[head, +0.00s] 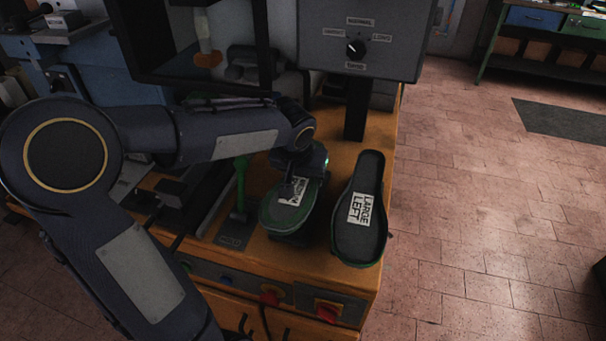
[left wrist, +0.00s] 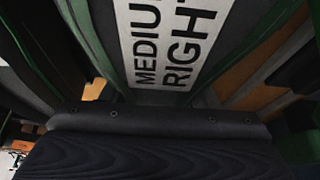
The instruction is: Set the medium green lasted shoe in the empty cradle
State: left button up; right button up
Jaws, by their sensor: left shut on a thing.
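The medium green lasted shoe (head: 287,215) is at the middle of the orange bench in the head view, sole up, with a white label. In the left wrist view its label (left wrist: 170,45) reads MEDIUM RIGHT and fills the upper middle, between green edges. My left gripper (head: 298,178) is over the shoe's far part and shut on it. The shoe is above a dark support (head: 290,239); the shoe mostly covers it, and I cannot tell whether they touch or whether this is the cradle. My right gripper is not in view.
A dark green shoe labelled LARGE LEFT (head: 359,233) lies close to the right, near the bench edge. A green lever (head: 240,187) stands close to the left. A grey control box with a dial (head: 362,38) is behind on a post.

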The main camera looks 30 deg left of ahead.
aim_at(299, 177)
pick_arm(q)
jog(key=shift+f+b, duration=0.55)
jog(key=shift+b, duration=0.15)
dwell(0.7)
jog(key=o, duration=1)
jog(key=shift+c, duration=0.2)
jog(key=o, duration=0.3)
jog(key=shift+f, duration=0.1)
jog(key=v, duration=0.8)
jog(key=shift+p, duration=0.35)
